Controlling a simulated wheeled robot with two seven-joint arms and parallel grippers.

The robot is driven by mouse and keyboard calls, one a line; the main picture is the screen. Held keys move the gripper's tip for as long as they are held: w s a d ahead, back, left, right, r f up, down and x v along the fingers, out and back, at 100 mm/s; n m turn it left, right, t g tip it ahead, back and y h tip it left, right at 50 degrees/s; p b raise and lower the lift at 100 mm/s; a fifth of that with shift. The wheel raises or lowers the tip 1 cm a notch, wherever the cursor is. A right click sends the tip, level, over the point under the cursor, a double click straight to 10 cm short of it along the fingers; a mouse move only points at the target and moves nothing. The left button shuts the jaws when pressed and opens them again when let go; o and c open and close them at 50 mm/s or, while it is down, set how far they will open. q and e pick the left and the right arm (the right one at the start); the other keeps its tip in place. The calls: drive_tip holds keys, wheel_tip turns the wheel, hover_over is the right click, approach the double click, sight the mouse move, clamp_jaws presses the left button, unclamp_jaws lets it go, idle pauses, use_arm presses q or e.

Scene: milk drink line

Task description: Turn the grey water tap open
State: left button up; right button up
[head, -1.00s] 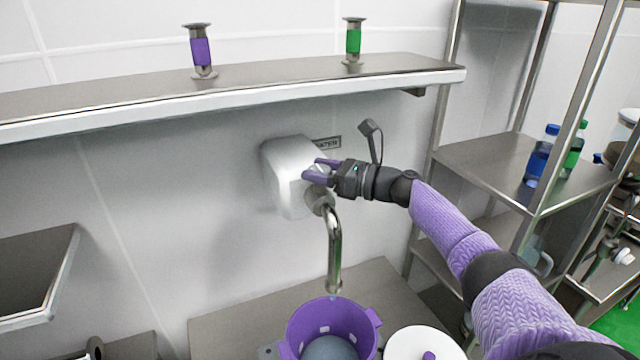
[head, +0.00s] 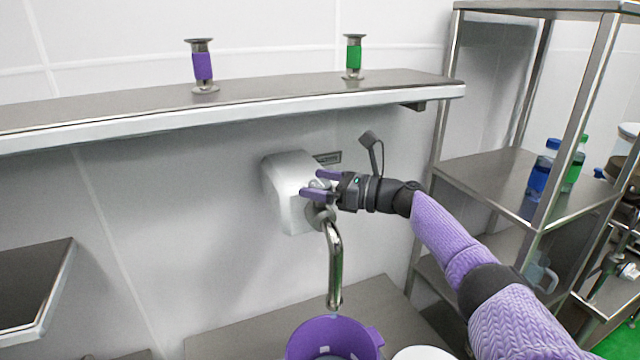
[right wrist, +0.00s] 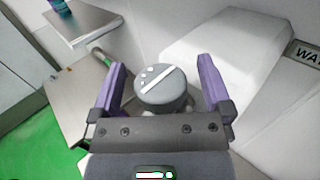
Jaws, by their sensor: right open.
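The grey water tap is a round grey knob (right wrist: 162,88) with a white line and small white dots on its face. It sits between the two purple fingers of my right gripper (right wrist: 160,85), with a gap on either side. In the head view my right gripper (head: 321,185) is open at the front of the white wall unit (head: 290,190), and its fingers partly hide the knob there. The curved metal spout (head: 335,265) hangs below the unit. The white line on the knob runs slantwise in the right wrist view. My left gripper is out of view.
A purple bucket (head: 334,336) stands under the spout on a metal counter (head: 235,330). A metal shelf (head: 230,103) runs along the wall above. A metal rack (head: 490,182) with blue and green bottles stands at the right. A sign (head: 328,158) is beside the unit.

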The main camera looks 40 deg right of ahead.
drive_tip(key=shift+s+d+f, duration=0.1)
drive_tip(key=shift+s+d, duration=0.05)
drive_tip(key=shift+s, duration=0.05)
drive_tip(key=b+v, duration=0.2)
drive_tip(key=v, duration=0.7)
drive_tip(key=shift+s+b, duration=0.2)
drive_tip(key=shift+b, duration=0.15)
drive_tip(key=shift+d, duration=0.1)
